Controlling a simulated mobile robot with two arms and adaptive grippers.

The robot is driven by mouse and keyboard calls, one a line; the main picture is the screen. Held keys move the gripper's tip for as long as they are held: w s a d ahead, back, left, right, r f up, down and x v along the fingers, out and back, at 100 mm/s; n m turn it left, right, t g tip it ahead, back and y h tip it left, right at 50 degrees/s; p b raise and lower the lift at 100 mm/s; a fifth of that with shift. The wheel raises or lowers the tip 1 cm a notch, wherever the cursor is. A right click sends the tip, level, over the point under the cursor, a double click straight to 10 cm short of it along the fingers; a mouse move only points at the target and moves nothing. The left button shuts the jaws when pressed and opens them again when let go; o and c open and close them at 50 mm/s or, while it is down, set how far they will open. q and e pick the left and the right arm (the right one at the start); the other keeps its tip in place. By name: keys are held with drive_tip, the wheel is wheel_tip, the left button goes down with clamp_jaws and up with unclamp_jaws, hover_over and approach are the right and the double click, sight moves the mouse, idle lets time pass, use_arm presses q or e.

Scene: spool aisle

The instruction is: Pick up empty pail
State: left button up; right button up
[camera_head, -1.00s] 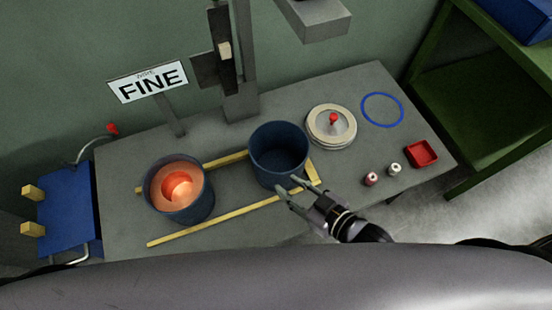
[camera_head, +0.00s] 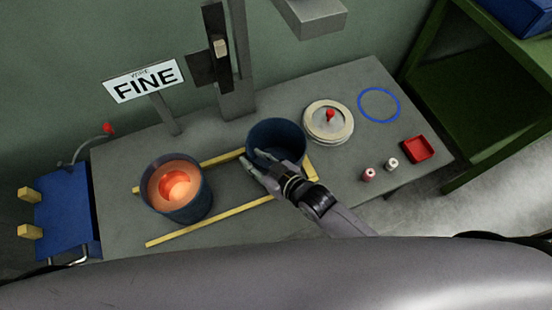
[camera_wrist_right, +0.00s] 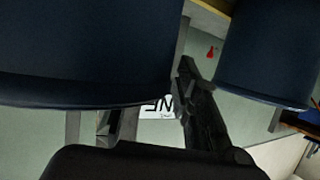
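The empty pail (camera_head: 277,132) is dark blue and stands upright on the grey table. Its dark inside shows, and my right arm covers its near side. My right gripper (camera_head: 256,161) is at the pail's near left side, fingers apart. Whether they touch the wall cannot be told. In the right wrist view a dark blue pail (camera_wrist_right: 80,55) fills the upper left, close to the spread fingers (camera_wrist_right: 150,95). A second blue pail (camera_head: 178,203), holding glowing orange coils, stands to the left. My left gripper is not in view.
Yellow strips (camera_head: 210,222) lie around the pails. A lidded round item (camera_head: 328,122), a blue ring (camera_head: 379,104), two small spools (camera_head: 369,174) and a red tray (camera_head: 418,149) are to the right. Behind stand a FINE sign (camera_head: 146,81) and a post (camera_head: 236,100).

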drive_tip(key=shift+c, duration=0.5)
clamp_jaws()
drive_tip(key=shift+r, duration=0.1)
idle(0.6)
